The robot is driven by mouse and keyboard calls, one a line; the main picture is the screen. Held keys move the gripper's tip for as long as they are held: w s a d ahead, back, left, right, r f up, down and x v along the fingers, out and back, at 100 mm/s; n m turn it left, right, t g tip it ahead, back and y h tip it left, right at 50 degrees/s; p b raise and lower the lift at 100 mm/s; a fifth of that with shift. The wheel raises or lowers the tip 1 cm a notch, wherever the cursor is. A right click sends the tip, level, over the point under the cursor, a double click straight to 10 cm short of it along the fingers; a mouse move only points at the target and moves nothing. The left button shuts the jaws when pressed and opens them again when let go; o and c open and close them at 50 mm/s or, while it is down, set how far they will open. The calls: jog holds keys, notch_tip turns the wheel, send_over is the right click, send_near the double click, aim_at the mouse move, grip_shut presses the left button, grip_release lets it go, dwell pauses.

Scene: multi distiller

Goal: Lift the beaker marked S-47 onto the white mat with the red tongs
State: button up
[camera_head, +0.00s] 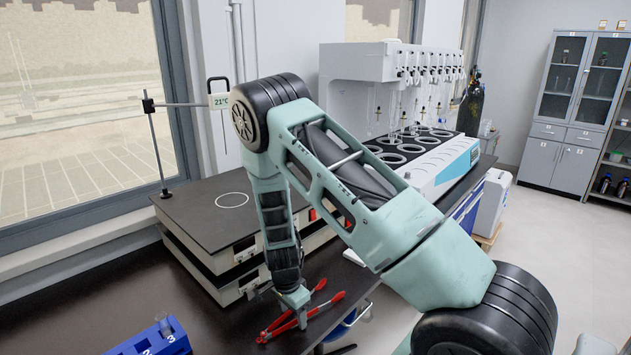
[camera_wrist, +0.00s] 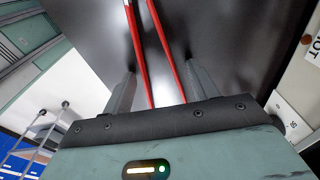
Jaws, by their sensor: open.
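The red tongs (camera_head: 328,304) lie on the dark bench top, below the end of my arm. In the wrist view their two red arms (camera_wrist: 167,50) run between my fingers. My gripper (camera_head: 301,318) is open over the tongs; in the wrist view the fingers (camera_wrist: 160,88) stand apart on either side of them. I cannot tell whether they touch. A clear glass vessel (camera_head: 161,318) stands at the blue rack (camera_head: 150,342) at the lower left, near the number 3. No S-47 marking is readable on it. I cannot make out a white mat in either view.
A black-topped hotplate unit (camera_head: 200,212) with a white ring stands behind my gripper, with a 21°C display (camera_head: 220,100) on a stand. A multi-place distiller (camera_head: 425,150) is further back. Bare bench lies between the rack and the tongs.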

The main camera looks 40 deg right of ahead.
jog(key=shift+f, duration=0.1)
jog(key=c, duration=0.7)
notch_tip(320, 180, up, 12)
jog(key=p, duration=0.9)
jog(key=shift+p, duration=0.3)
